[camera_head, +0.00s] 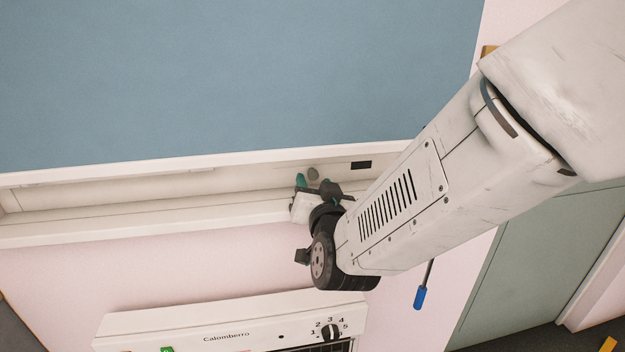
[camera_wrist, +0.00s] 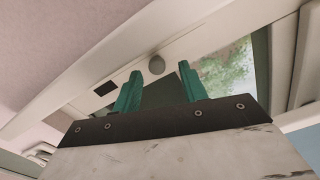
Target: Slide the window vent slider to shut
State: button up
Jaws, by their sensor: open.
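The window vent slider shows as a white strip with a round grey knob (camera_head: 313,174) in a long white frame (camera_head: 120,203) below the blue panel. In the wrist view the knob (camera_wrist: 156,65) appears just beyond and between the two teal fingertips. My gripper (camera_head: 306,181) is open beside the knob in the head view; only one teal fingertip shows clearly there. Both fingers of my gripper (camera_wrist: 160,73) show apart in the wrist view, with nothing held. Whether a finger touches the knob I cannot tell. Greenery shows through an opening (camera_wrist: 228,68) right of the fingers.
A small black rectangle (camera_head: 361,165) is on the frame, right of the knob. A white appliance (camera_head: 220,320) with a dial stands below the frame. A blue-handled tool (camera_head: 420,297) shows below my arm. A grey-green door (camera_head: 545,260) is at the right.

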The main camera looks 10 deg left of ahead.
jog(key=v, duration=0.4)
jog(key=shift+s+d, duration=0.15)
jog(key=shift+s, duration=0.25)
jog(key=s+d+g+h, duration=0.3)
jog(key=d+g, duration=0.5)
jog(key=d, duration=1.1)
jog(key=s+d+g+h, duration=0.3)
jog(key=s+d+g, duration=0.4)
jog(key=s+d, duration=0.9)
jog(key=s+r, duration=0.1)
jog(key=s, duration=0.3)
jog(key=shift+d+m+h, duration=0.4)
